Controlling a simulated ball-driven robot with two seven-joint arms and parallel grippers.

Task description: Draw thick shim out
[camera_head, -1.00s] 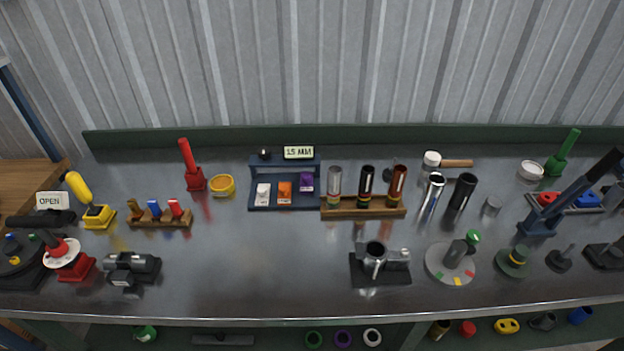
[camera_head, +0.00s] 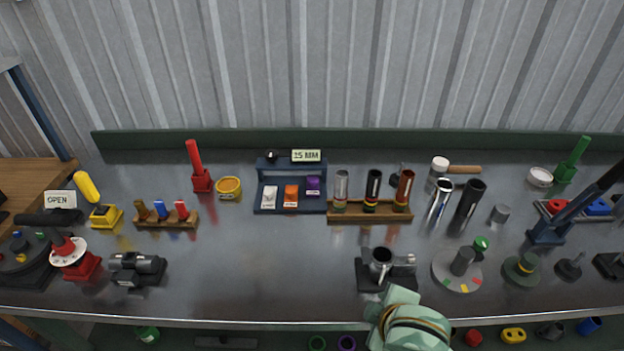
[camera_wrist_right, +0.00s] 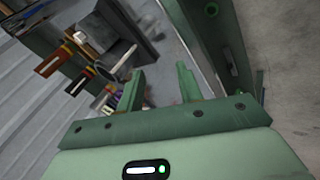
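A dark blue holder (camera_head: 263,205) stands mid-bench with a small display reading about 1.5 MM (camera_head: 306,156). It holds a white labelled piece (camera_head: 269,197), an orange one (camera_head: 291,195) and a purple one (camera_head: 313,186). I cannot tell which of these, if any, is the thick shim. My right gripper (camera_head: 400,297) comes in at the bottom, over the front edge, just in front of the black fixture with a metal tube. In the right wrist view my right gripper (camera_wrist_right: 160,85) has its fingers apart with nothing seen between them. My left gripper is not in view.
The black fixture (camera_head: 370,279) with its upright tube stands close beyond my right gripper. A wooden rack (camera_head: 370,212) with several tubes stands behind it. A round grey plate (camera_head: 456,277) with a green-knobbed post lies to the right.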

